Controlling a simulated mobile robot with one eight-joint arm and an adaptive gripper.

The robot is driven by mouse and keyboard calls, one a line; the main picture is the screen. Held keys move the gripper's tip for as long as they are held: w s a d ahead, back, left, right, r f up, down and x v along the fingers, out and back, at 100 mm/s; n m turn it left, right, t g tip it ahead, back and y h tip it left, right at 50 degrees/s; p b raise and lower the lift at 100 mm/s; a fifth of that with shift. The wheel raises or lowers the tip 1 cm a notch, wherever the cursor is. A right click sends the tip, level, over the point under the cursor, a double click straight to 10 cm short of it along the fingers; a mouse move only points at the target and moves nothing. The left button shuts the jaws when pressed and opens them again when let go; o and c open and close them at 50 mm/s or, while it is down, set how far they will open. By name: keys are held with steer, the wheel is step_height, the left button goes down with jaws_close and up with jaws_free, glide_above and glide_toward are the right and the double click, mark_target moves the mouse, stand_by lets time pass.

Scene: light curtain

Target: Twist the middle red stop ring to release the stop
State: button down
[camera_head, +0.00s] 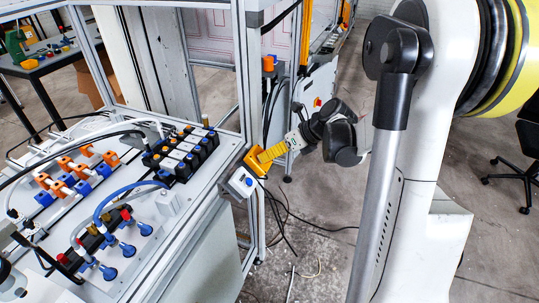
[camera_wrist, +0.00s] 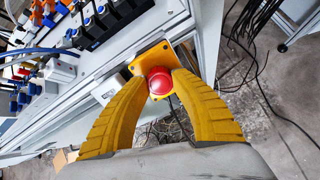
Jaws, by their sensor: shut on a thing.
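The red stop ring (camera_wrist: 160,82) is a round red knob on a yellow plate (camera_wrist: 149,57) at the edge of the machine frame, in the upper middle of the wrist view. My gripper (camera_wrist: 162,79) has its two yellow ribbed fingers on either side of the red knob, shut on it. In the head view my gripper (camera_head: 260,158) reaches from the right to the frame's corner. The red knob is hidden there behind the fingers.
A white box with a blue button (camera_head: 243,182) sits just below my gripper. An orange button box (camera_head: 268,63) is farther back. The machine table (camera_head: 150,230) carries valves and hoses. Black cables (camera_head: 285,215) lie on the floor.

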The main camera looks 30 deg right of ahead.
steer(key=shift+m, duration=1.8)
steer(key=c, duration=1)
jaws_free()
steer(key=p+v, duration=0.3)
steer(key=v, duration=0.4)
